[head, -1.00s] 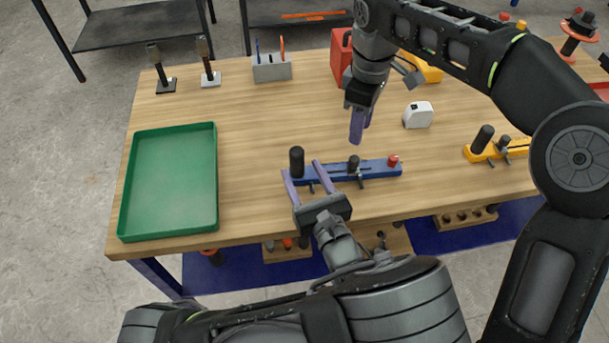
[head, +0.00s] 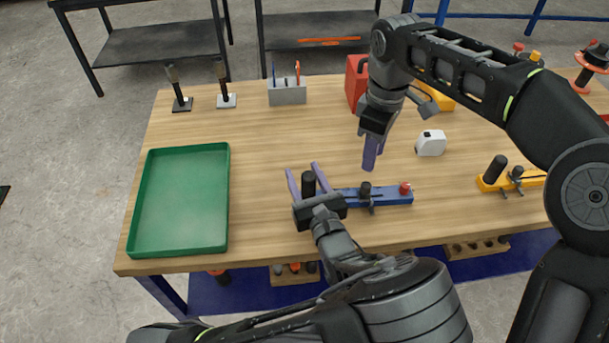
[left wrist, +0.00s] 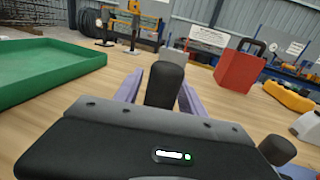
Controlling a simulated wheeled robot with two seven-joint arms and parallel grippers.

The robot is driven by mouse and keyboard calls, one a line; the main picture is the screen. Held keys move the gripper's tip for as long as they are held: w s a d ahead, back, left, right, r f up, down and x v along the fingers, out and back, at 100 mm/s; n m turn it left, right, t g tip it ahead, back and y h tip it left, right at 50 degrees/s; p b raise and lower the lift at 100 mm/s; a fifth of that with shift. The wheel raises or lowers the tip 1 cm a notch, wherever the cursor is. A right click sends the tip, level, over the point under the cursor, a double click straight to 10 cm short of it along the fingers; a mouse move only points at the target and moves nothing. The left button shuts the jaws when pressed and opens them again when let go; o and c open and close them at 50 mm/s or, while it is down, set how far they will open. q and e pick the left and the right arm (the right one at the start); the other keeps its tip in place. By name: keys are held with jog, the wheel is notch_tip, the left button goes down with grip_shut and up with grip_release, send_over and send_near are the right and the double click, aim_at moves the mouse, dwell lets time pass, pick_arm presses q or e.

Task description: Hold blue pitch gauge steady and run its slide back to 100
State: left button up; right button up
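The blue pitch gauge (head: 390,197) lies on the wooden table near its front edge. It has a black upright handle (head: 308,184) at its left end, a slide with a dark knob (head: 366,190) mid-bar and a red knob (head: 405,188) at the right. My left gripper (head: 302,176) is open, with its purple fingers on either side of the black handle; the handle (left wrist: 165,85) also stands between them in the left wrist view. I cannot tell whether they touch it. My right gripper (head: 372,155) hangs empty above the table, behind the bar; its finger gap is unclear.
A green tray (head: 180,247) is at the left. A yellow gauge (head: 493,184) lies at the right, and a white tape measure (head: 431,143) behind the bar. A grey pen holder (head: 287,92) and red box (head: 356,83) stand at the back. The table's middle is clear.

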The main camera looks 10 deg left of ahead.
pick_arm(q)
grip_shut()
dwell(1.1)
